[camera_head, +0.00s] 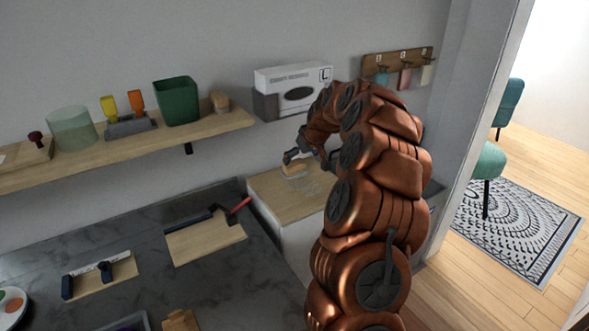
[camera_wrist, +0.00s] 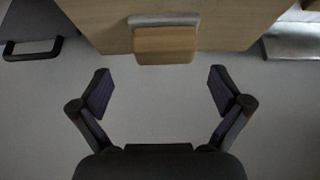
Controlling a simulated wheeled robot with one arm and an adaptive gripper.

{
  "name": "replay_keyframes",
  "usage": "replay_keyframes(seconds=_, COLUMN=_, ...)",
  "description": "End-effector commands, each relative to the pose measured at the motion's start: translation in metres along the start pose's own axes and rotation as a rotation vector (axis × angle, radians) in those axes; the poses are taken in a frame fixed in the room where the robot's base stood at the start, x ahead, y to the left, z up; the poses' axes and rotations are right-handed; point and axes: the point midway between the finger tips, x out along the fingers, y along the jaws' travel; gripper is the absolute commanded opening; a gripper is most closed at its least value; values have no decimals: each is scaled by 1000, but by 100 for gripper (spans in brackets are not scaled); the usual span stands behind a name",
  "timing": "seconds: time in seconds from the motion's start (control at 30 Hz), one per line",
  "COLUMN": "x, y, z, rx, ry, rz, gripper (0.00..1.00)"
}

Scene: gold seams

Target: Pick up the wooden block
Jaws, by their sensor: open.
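The wooden block (camera_wrist: 166,45) shows at the top middle of the wrist view, light brown with a grey strip along its far side. It lies at the edge of a wooden board top (camera_wrist: 220,30). In the head view a small tan block (camera_head: 295,170) sits on the low wooden-topped cabinet (camera_head: 270,195), just below my gripper (camera_head: 298,156). In the wrist view my gripper (camera_wrist: 161,90) is open and empty. Its two dark fingers are spread wide, and the block appears beyond the fingertips, between their lines. I see no contact.
A wall shelf (camera_head: 215,128) holds a green bin (camera_head: 177,101), a glass container (camera_head: 72,128) and bottles, left of my arm. A white box (camera_head: 292,88) is against the wall behind my arm. The dark counter (camera_head: 170,280) carries boards and tools.

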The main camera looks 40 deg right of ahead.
Motion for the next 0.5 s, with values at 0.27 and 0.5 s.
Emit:
replay_keyframes(seconds=0.27, x=15, y=-2, z=-2, rx=-1, ry=1, rz=1, gripper=100)
replay_keyframes(seconds=0.5, x=43, y=-7, z=-1, rx=0, ry=-1, rz=-1, gripper=100)
